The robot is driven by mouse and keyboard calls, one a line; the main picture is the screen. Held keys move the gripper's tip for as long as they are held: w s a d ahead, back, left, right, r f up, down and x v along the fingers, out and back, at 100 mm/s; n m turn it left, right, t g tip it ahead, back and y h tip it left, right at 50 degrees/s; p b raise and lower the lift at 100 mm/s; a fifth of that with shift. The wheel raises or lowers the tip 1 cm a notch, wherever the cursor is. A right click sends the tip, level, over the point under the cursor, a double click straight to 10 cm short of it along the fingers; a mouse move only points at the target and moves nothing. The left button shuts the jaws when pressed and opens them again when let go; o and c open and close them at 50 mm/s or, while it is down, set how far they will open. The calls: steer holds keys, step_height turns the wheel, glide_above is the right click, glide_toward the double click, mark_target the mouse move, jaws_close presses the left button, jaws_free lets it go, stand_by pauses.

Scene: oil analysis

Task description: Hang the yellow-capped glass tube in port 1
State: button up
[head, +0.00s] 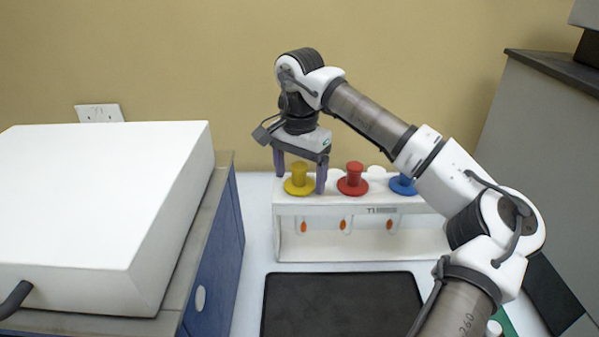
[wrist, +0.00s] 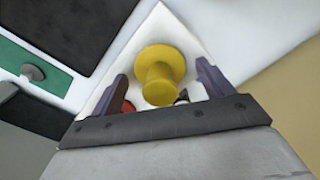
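The yellow-capped tube (head: 299,179) hangs in the left place of a white rack (head: 350,248), its glass part showing below the rack's top. Its yellow cap also shows in the wrist view (wrist: 161,72). My gripper (head: 299,186) points down over the cap, with one purple finger on each side. In the wrist view the fingers (wrist: 163,90) are spread, with gaps to the cap. A red-capped tube (head: 353,180) and a blue-capped tube (head: 402,185) stand to the right in the same rack. I cannot make out port 1.
A large white box-shaped device (head: 100,205) stands on a blue cabinet (head: 215,260) at the left. A black mat (head: 342,305) lies in front of the rack. A grey cabinet (head: 535,130) is at the right. A green pad with a small knob (wrist: 32,72) shows in the wrist view.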

steer(key=shift+o, duration=0.2)
step_height(320, 180, up, 14)
steer(key=b, duration=0.1)
stand_by(0.5)
steer(key=shift+f, duration=0.15)
